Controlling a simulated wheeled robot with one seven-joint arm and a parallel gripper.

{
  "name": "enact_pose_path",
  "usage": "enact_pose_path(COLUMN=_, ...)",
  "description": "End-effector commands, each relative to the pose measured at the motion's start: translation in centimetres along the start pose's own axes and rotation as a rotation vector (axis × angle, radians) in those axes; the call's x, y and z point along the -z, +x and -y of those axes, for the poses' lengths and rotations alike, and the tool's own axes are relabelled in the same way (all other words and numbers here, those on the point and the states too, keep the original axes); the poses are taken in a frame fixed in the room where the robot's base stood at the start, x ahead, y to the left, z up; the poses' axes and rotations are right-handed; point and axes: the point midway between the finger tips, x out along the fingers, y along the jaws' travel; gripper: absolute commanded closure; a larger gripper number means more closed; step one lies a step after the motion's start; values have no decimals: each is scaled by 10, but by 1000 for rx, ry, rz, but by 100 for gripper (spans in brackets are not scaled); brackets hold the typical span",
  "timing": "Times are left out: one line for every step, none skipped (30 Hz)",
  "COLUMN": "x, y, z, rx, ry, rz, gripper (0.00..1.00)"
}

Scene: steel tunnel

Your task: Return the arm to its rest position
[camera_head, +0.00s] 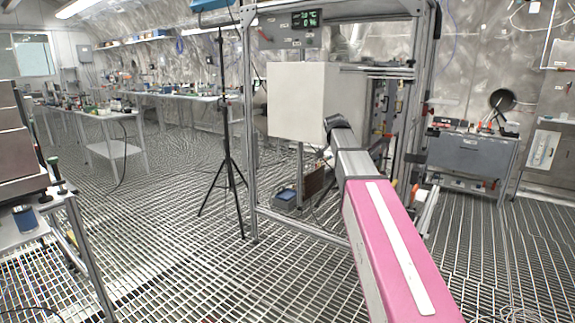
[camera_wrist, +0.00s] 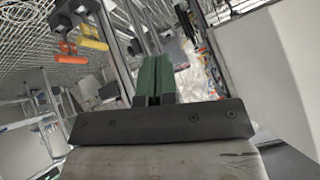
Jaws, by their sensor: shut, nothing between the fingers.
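My arm (camera_head: 390,235) reaches forward from the lower right of the head view. Its pink link with a white strip leads to a grey link and a dark joint (camera_head: 338,123) in front of a pale box (camera_head: 298,102). The fingers cannot be made out in the head view. In the wrist view my gripper (camera_wrist: 154,76) shows two green fingers close together above a dark bar. It is shut and holds nothing.
A metal frame (camera_head: 246,130) stands around the pale box, close to my arm. A black tripod (camera_head: 228,165) stands left of it. A grey cabinet (camera_head: 468,158) is at the right and long benches (camera_head: 175,97) run at the back left. The grating floor (camera_head: 180,260) is open at front left.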

Motion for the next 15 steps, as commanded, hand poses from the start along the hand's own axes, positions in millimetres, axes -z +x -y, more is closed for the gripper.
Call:
enact_pose_path(x=-26, y=13, z=-19, rx=-15, ry=-44, rz=35, gripper=100)
enact_pose_path(x=-38, y=19, z=-26, rx=-21, ry=-71, rz=53, gripper=100)
enact_pose_path(x=-55, y=28, z=-37, rx=-28, ry=-106, rz=80, gripper=100)
enact_pose_path(x=-67, y=34, z=-45, rx=-33, ry=-133, rz=98, gripper=100)
enact_pose_path(x=-79, y=40, z=-53, rx=-38, ry=-159, rz=118, gripper=100)
enact_pose_path(x=-95, y=48, z=-64, rx=-43, ry=-194, rz=145, gripper=100)
enact_pose_path(x=-107, y=53, z=-72, rx=-47, ry=-220, rz=164, gripper=100)
enact_pose_path(x=-119, y=58, z=-80, rx=-50, ry=-245, rz=184, gripper=100)
enact_pose_path(x=-135, y=64, z=-91, rx=-53, ry=-280, rz=212, gripper=100)
enact_pose_path(x=-147, y=68, z=-100, rx=-56, ry=-305, rz=232, gripper=100)
enact_pose_path(x=-159, y=72, z=-109, rx=-58, ry=-330, rz=253, gripper=100)
enact_pose_path(x=-175, y=76, z=-120, rx=-60, ry=-364, rz=281, gripper=100)
enact_pose_path(x=-186, y=79, z=-129, rx=-60, ry=-389, rz=301, gripper=100)
enact_pose_path(x=-198, y=82, z=-138, rx=-60, ry=-413, rz=323, gripper=100)
enact_pose_path(x=-213, y=86, z=-149, rx=-60, ry=-446, rz=350, gripper=100)
